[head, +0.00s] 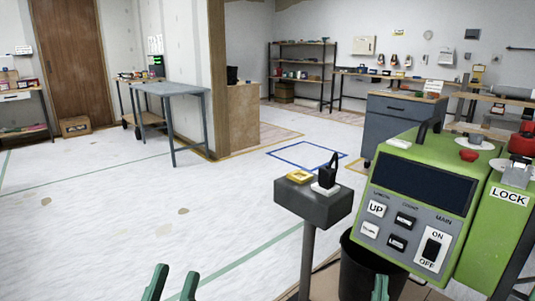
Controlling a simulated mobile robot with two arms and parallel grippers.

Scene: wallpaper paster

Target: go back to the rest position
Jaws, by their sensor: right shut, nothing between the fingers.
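My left gripper (172,284) shows at the bottom edge of the head view. Its two green fingers stand apart with nothing between them, over the white floor. My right gripper (380,288) shows only as a green tip at the bottom edge, in front of a black bin. It is shut and empty. The rest of both grippers and both arms is out of view.
A green machine (422,190) with a dark panel, buttons and an ON/OFF switch stands close at the right. A grey pedestal (314,208) holds a yellow item and a black-handled tool. The black bin (362,270) stands below. The floor at left is open.

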